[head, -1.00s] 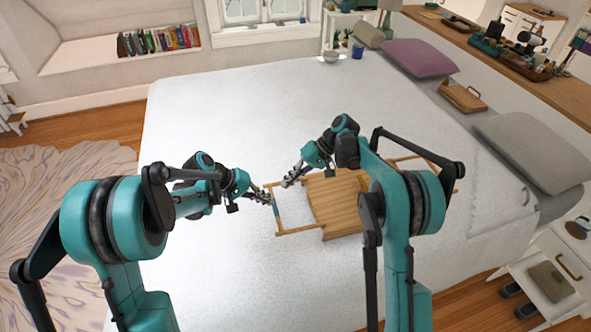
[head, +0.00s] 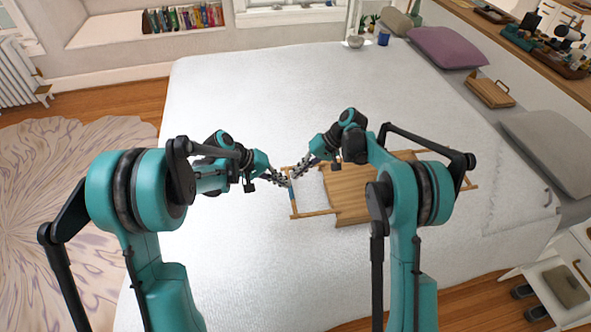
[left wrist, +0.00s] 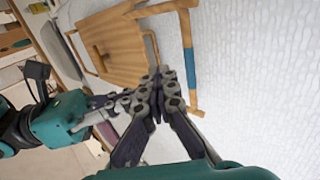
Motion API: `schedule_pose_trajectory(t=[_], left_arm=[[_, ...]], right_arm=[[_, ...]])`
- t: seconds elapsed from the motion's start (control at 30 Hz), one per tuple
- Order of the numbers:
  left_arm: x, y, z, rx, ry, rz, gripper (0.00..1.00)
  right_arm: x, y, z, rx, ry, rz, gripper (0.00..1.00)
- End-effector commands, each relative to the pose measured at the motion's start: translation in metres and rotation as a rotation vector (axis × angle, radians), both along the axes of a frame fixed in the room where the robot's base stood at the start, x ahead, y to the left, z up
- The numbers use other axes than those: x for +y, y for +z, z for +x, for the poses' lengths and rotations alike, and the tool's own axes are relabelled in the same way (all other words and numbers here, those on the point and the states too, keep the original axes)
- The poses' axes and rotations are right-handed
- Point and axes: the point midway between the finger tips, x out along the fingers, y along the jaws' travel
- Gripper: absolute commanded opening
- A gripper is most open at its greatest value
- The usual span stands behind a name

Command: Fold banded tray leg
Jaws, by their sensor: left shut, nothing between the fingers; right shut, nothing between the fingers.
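The wooden tray (head: 350,193) lies on the bed. Its left leg, a U-shaped wooden frame (head: 316,213), extends out to the left and has a blue band (head: 291,192) on its end bar. The blue band also shows in the left wrist view (left wrist: 190,67). My left gripper (head: 284,182) is shut and empty, close to the banded bar; contact cannot be told. In the left wrist view its fingertips (left wrist: 162,76) are together beside the bar. My right gripper (head: 297,175) is shut and empty near the bar's far end. My right arm hides part of the tray.
The white bed (head: 250,270) is clear around the tray on the left and front. A second tray leg (head: 470,186) sticks out at the right. Grey pillow (head: 545,140), purple pillow (head: 448,47) and a wooden box-like item (head: 490,93) lie farther off.

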Motion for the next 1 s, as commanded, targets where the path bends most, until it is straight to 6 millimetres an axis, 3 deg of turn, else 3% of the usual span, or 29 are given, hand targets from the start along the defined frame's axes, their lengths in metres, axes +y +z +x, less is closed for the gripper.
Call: schedule_pose_trajectory(t=[0.03, 0.17, 0.63, 1.0], left_arm=[[0.0, 0.0, 0.0, 0.0, 0.0, 0.0, 0.01], [0.0, 0.0, 0.0, 0.0, 0.0, 0.0, 0.34], [0.007, 0.007, -0.002, 0.0, 0.001, 0.0, 0.34], [0.056, 0.064, -0.016, 0.0, 0.003, -0.001, 0.34]], right_arm=[[0.0, 0.0, 0.0, 0.0, 0.0, 0.0, 0.0], [0.0, 0.0, 0.0, 0.0, 0.0, 0.001, 0.0], [0.0, 0.0, 0.0, 0.0, 0.0, 0.001, 0.0], [0.0, 0.0, 0.0, 0.0, 0.0, 0.001, 0.0]])
